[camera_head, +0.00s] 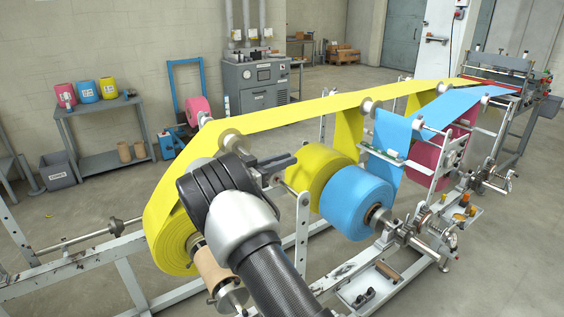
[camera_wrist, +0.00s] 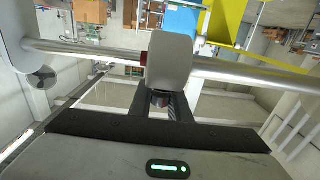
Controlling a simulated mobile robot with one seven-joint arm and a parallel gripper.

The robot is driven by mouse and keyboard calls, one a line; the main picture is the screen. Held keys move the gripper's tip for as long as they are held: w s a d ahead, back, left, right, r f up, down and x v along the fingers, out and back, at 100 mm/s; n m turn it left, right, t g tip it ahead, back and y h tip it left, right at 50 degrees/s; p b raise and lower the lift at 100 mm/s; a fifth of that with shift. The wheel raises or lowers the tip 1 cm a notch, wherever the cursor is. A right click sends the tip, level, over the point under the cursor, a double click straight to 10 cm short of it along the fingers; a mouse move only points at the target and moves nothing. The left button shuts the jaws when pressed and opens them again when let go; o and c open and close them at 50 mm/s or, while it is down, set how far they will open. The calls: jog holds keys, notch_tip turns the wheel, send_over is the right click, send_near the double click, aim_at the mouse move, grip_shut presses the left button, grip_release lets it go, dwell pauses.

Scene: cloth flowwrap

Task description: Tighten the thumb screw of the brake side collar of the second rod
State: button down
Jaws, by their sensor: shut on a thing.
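In the wrist view a bare metal rod (camera_wrist: 250,70) runs across the picture. A pale grey collar (camera_wrist: 168,60) sits around it near the middle. A small dark thumb screw (camera_wrist: 160,98) sticks out of the collar toward me. My gripper (camera_wrist: 160,103) has its two dark fingers on either side of the screw and is shut on it. In the head view my gripper (camera_head: 280,164) is beside the yellow roll (camera_head: 313,168) that sits by the blue roll (camera_head: 358,200). The collar and screw cannot be made out there; my arm and gripper cover that spot.
A large yellow roll (camera_head: 172,225) stands left of my arm, its web running above my gripper to the far machine (camera_head: 500,70). A perforated metal post (camera_head: 302,232) stands close right of my wrist. A parts tray (camera_head: 370,290) lies low at front.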

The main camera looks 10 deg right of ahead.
jog(key=shift+s+d+m+g+h+b, duration=0.15)
jog(key=shift+m+g+h+b, duration=0.1)
jog(key=shift+m+g, duration=0.35)
jog(key=shift+s+a+m+g+h+b, duration=0.15)
jog(key=shift+m+g+b, duration=0.2)
jog(key=shift+g, duration=0.45)
jog(key=shift+s+d+m+g+h+b, duration=0.2)
jog(key=shift+m+g, duration=0.25)
jog(key=shift+g, duration=0.25)
jog(key=c, duration=1.7)
grip_release()
jog(key=shift+r, duration=0.1)
jog(key=shift+o, duration=0.2)
jog(key=shift+a, duration=0.15)
jog(key=s+a, duration=0.1)
jog(key=a, duration=0.6)
jog(key=shift+b, duration=0.45)
jog(key=shift+a, duration=0.15)
